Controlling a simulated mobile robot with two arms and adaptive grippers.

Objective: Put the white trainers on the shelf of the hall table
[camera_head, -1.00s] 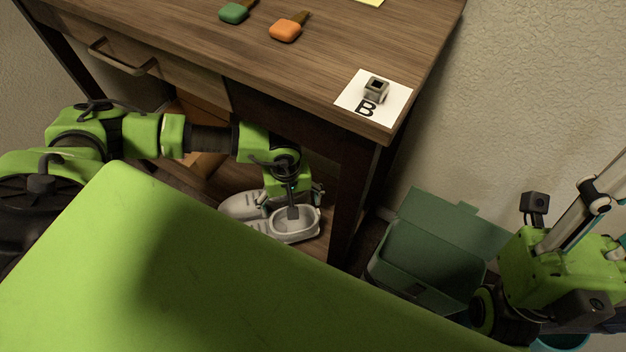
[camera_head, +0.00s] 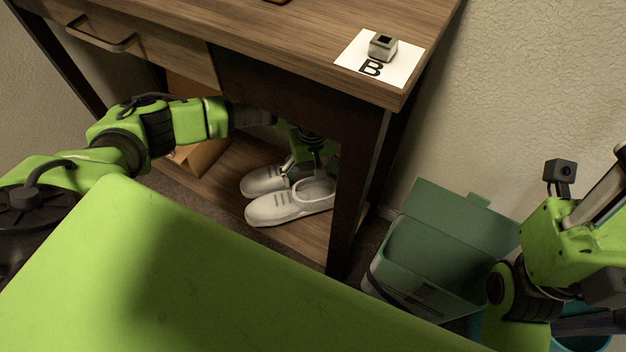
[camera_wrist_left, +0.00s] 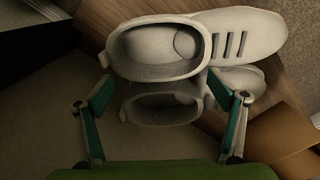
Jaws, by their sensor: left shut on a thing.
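The white trainers (camera_head: 285,207) are side by side under the desk top, toes to the left, over the wooden lower shelf (camera_head: 310,240). I cannot tell whether their soles touch it. My left gripper (camera_head: 308,158) reaches in under the top and is shut on the trainers at their heel end. In the left wrist view the trainers (camera_wrist_left: 245,28) lie between the two fingers of the gripper (camera_wrist_left: 160,85), their openings facing the camera. The fingertips are partly hidden against them. My right arm shows at the right, but its fingers are not seen.
A dark table leg (camera_head: 350,215) stands close to the right of the trainers. A brown box-like thing (camera_head: 203,155) is on the shelf to the left. A green open bin (camera_head: 430,255) stands right of the desk. A card marked B (camera_head: 352,62) lies on top with a small metal object.

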